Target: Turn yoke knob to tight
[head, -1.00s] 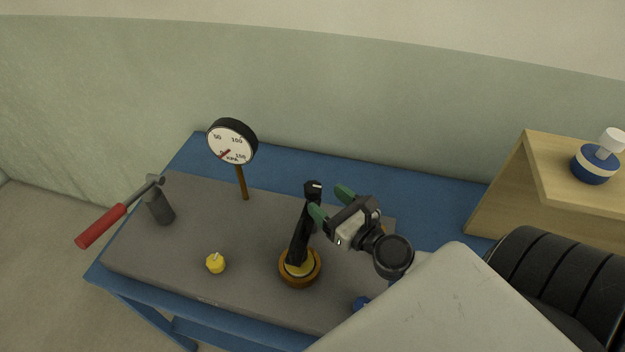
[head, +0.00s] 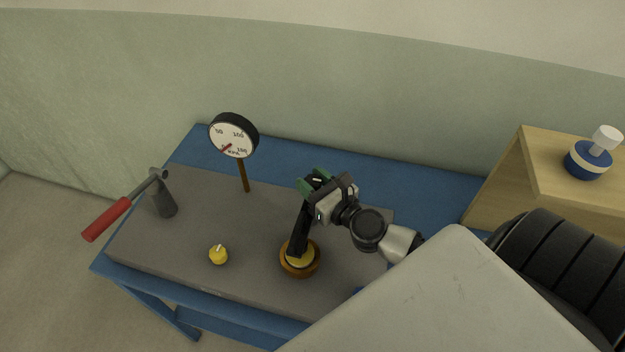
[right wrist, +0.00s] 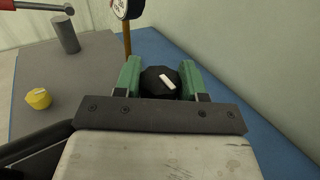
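The yoke knob (right wrist: 155,82) is a black round knob with a white mark on top. It sits at the top of a black upright yoke (head: 300,230), which stands on a round brass and wood-coloured base (head: 300,262). My right gripper (head: 314,184) is at the top of the yoke. In the right wrist view its green fingers (right wrist: 160,80) stand on either side of the knob. Small gaps seem to show beside the knob, so contact is not clear. My left gripper is not in view.
A pressure gauge (head: 233,136) on a brown post stands behind left. A red-handled lever (head: 107,218) on a grey post is at the far left. A small yellow knob (head: 218,256) is on the grey slab (head: 190,265). A wooden stand (head: 567,190) with a blue-and-white object (head: 590,158) is right.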

